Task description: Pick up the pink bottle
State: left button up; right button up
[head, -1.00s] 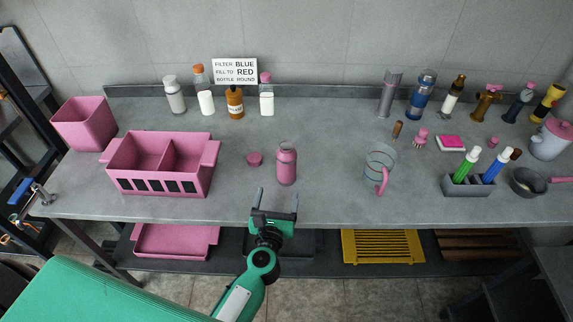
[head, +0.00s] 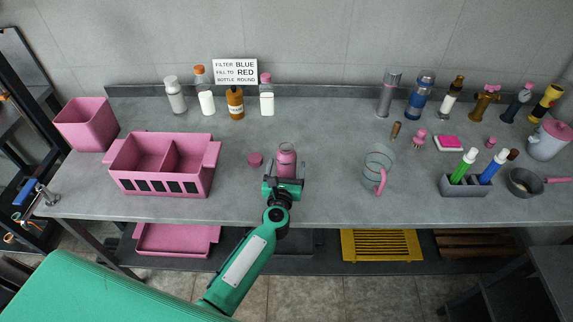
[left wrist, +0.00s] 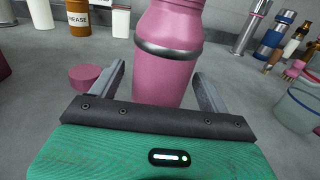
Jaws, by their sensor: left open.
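The pink bottle (head: 286,160) stands upright on the grey bench in the head view, with its lower part partly hidden by my gripper. It also fills the upper middle of the left wrist view (left wrist: 168,50), showing a dark grey band around it. My left gripper (head: 285,176) is open, with one finger on each side of the bottle. In the left wrist view its fingers (left wrist: 160,85) stand apart, with gaps visible between them and the bottle. My right gripper is not in view.
A round pink cap (head: 255,159) lies just left of the bottle. A pink divided bin (head: 160,188) stands further left, and a clear jug with a pink handle (head: 380,170) stands to the right. Several bottles line the back. The bench between bottle and jug is clear.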

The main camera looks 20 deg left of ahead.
pick_arm(q)
jog(key=shift+w, duration=0.25)
jog(key=c, duration=1.2)
jog(key=shift+c, duration=0.2)
jog(key=shift+r, duration=0.2)
jog(key=shift+r, duration=0.35)
notch_tip(320, 180, up, 19)
jog(key=p, duration=0.8)
jog(key=shift+f+p, duration=0.15)
jog(key=shift+p, duration=0.25)
